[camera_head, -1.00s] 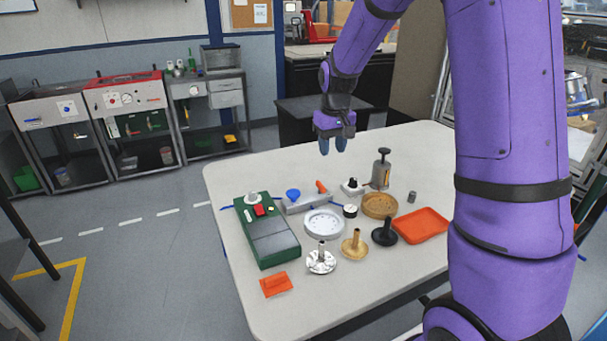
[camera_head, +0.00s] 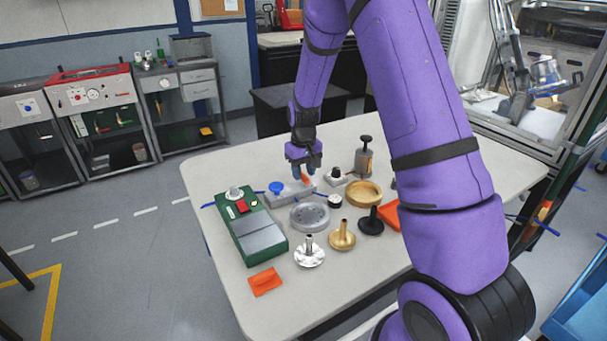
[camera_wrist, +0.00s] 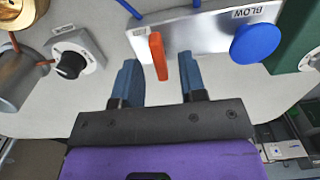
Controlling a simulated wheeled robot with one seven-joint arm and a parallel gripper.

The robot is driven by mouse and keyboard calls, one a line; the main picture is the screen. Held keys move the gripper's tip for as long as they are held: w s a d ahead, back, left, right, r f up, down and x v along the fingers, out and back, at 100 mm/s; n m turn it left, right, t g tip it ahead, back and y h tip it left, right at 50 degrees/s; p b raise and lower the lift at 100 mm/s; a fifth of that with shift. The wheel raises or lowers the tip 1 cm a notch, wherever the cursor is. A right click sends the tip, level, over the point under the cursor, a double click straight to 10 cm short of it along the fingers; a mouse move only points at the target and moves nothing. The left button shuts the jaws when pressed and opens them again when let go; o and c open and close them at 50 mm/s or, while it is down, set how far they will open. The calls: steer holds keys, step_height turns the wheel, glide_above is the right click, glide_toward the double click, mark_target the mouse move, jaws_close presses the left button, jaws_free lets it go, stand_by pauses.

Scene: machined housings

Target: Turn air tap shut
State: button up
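The air tap has an orange-red lever (camera_wrist: 158,56) on a silver block (camera_wrist: 205,36) marked BLOW, with a round blue button (camera_wrist: 255,44) at its other end. In the head view, the block (camera_head: 297,194) lies on the table and its blue button (camera_head: 276,187) shows at the left end. My gripper (camera_head: 304,168) is at the block's right end and partly hides the lever. In the wrist view, my gripper (camera_wrist: 158,72) is open, with its blue fingers apart on either side of the lever. Neither finger clearly touches the lever.
A green box (camera_head: 247,231) stands left of the block. A round grey dish (camera_head: 310,216), a brass ring (camera_head: 364,193), a small black-knob switch (camera_head: 335,177) and a grey pump bottle (camera_head: 365,160) stand close by.

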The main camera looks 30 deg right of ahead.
steer(key=shift+f, duration=0.6)
jaws_close()
